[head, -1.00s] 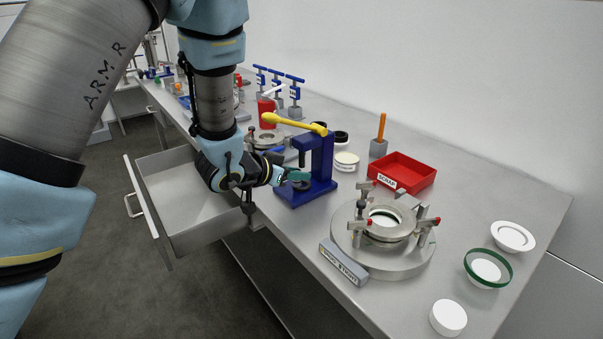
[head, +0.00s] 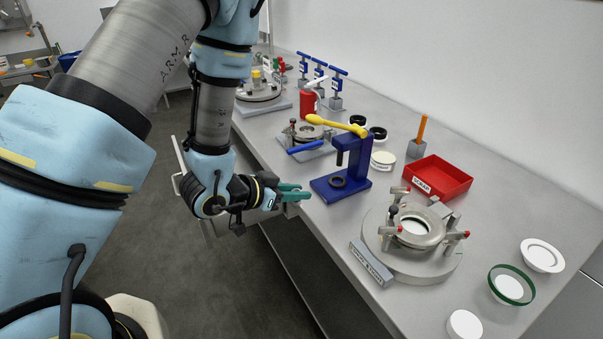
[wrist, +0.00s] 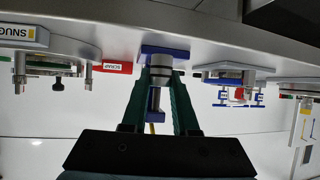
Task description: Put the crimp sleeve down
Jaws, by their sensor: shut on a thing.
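In the wrist view my fingers (wrist: 160,75) are closed on a short grey cylinder (wrist: 160,61), which I take to be the crimp sleeve. In the head view the sleeve is mostly hidden by the fingers. The press has a yellow lever (head: 336,125) and a dark ring (head: 338,182) on its base. The press also shows behind the fingers in the wrist view, which appears upside down.
A red scrap tray (head: 437,178) and a round clamp fixture (head: 413,232) stand right of the press. A grey labelled block (head: 371,262) lies before the fixture. White dishes are at far right. The open drawer is mostly hidden behind my arm. Bench surface left of the press base is clear.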

